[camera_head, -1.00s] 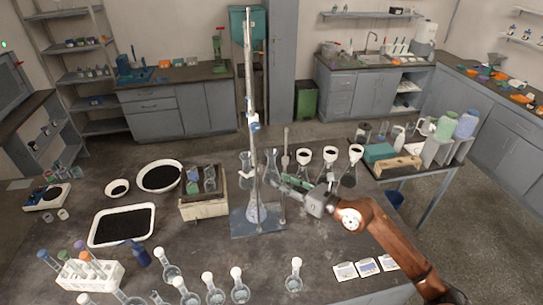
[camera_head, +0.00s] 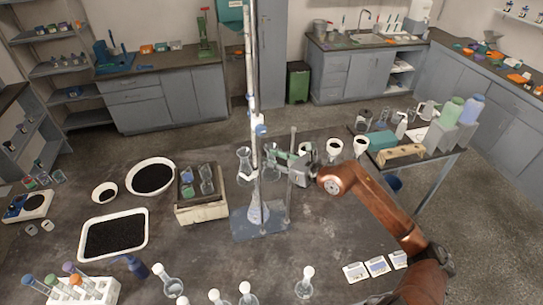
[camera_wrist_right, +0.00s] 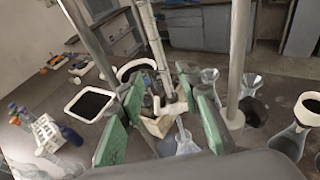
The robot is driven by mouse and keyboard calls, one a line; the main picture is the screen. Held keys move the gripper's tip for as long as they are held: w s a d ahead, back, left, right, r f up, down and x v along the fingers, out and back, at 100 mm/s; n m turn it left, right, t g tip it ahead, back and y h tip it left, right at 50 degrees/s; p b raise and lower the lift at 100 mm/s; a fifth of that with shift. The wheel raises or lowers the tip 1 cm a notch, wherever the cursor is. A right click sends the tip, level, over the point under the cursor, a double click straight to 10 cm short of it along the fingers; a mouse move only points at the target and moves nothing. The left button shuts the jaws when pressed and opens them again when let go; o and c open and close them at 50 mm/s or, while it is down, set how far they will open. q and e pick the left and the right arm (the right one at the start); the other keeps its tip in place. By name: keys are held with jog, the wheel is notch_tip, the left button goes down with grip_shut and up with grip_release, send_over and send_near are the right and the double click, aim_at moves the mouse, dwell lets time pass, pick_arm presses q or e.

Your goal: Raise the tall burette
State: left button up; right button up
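I cannot tell contact. My left gripper is out of view.
A metal rod (camera_head: 290,180) stands close by my right gripper. Stoppered flasks (camera_head: 305,285) line the front.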

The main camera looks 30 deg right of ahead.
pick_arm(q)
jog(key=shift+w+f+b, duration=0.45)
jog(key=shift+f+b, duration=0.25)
pick_arm(e)
jog(key=x, duration=0.7)
jog(key=shift+w, duration=0.35)
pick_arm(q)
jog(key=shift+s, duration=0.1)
pick_arm(e)
jog(key=shift+f, duration=0.15)
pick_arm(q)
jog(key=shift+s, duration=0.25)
pick_arm(e)
grip_shut()
